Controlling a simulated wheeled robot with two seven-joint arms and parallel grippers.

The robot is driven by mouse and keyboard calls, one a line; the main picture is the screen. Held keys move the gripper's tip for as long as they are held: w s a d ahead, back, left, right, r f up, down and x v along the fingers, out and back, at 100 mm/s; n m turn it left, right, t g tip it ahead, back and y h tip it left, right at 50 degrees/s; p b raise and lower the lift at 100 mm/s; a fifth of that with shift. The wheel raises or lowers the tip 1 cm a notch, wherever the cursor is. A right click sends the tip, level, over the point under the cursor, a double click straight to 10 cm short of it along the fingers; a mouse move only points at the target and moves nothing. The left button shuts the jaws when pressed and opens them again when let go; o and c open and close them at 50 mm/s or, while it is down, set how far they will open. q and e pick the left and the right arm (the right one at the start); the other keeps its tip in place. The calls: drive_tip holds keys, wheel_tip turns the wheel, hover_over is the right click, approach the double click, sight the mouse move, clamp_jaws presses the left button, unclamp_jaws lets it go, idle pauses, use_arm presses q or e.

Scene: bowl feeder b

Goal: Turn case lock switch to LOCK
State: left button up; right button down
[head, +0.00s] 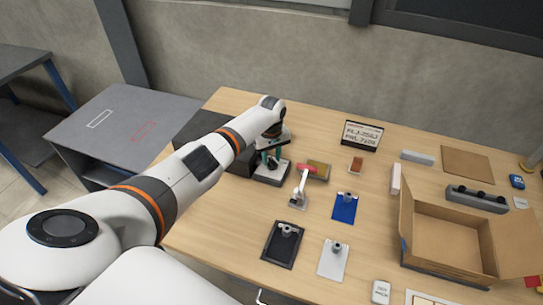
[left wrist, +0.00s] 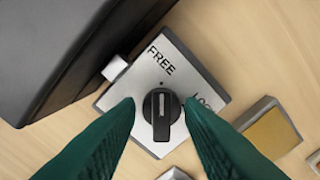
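The case lock switch is a square silver plate (left wrist: 150,75) with a round black knob (left wrist: 161,115) in the left wrist view. The plate reads FREE at its upper left edge and LOCK, partly hidden by a finger, at its right. The knob's white line points up in the picture, toward the FREE side. My left gripper (left wrist: 160,102) has green fingers, open, one on each side of the knob with gaps visible. In the head view the left gripper (head: 271,155) is over the switch plate (head: 270,174), and the knob cannot be made out there. My right gripper is not in view.
A dark case (head: 200,128) stands directly left of the switch. A small stand with a red-tipped lever (head: 300,188) and a yellowish block (head: 319,170) are close on the right. Several plates and an open cardboard box (head: 450,230) are farther right.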

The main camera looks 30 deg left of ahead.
use_arm(q)
drive_tip(key=shift+w+f, duration=0.1)
drive_tip(key=shift+c, duration=1)
clamp_jaws()
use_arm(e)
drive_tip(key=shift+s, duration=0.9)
